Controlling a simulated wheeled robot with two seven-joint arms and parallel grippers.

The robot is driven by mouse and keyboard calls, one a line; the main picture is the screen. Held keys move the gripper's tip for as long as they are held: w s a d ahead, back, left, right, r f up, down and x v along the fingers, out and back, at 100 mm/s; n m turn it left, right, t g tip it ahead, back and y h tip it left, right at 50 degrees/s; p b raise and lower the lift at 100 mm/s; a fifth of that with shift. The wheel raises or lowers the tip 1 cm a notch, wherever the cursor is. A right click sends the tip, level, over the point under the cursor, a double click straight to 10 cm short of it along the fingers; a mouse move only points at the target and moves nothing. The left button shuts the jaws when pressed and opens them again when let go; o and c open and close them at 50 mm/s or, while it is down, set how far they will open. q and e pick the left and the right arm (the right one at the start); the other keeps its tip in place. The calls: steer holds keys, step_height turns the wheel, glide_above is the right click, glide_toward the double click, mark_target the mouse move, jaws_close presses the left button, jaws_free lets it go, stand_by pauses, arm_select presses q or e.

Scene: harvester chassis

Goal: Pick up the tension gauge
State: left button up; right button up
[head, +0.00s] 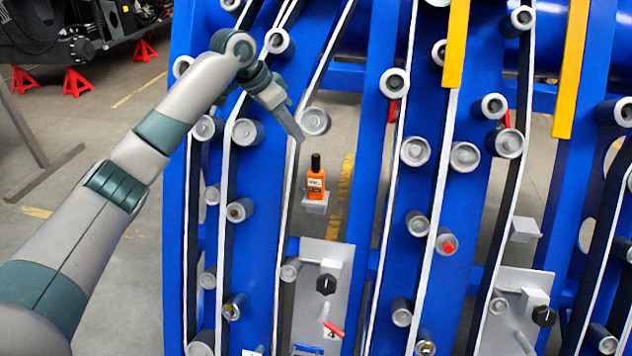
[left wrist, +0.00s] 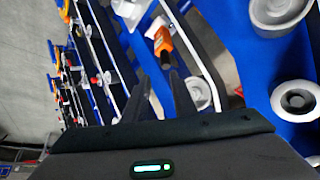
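The tension gauge, which I take to be the orange device with a black top (head: 316,184), stands upright on a small grey bracket (head: 315,207) between the blue frames. It also shows in the left wrist view (left wrist: 163,43), beyond the fingers near the top. My left gripper (head: 297,135) is above and slightly left of it in the head view, pointing down, not touching it. In the left wrist view the two dark fingers (left wrist: 160,78) stand apart with nothing between them, so it is open. My right gripper is in neither view.
Blue chassis beams (head: 250,190) with grey rollers (head: 314,122) and white-edged belts stand on both sides of the gauge. A grey plate with a black knob (head: 326,284) and a red lever (head: 334,329) is below it. Yellow bars (head: 455,45) hang at right.

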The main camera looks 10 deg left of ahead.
arm_select(q)
steer(key=r, duration=0.2)
steer(key=a+r, duration=0.1)
steer(key=shift+w+r, duration=0.3)
steer(key=p, duration=0.5)
glide_toward(317, 154)
steer(key=x, duration=0.4)
steer(key=shift+d+f, duration=0.15)
steer(key=shift+f, duration=0.15)
steer(key=shift+w+d+f, duration=0.1)
steer(key=shift+f, duration=0.1)
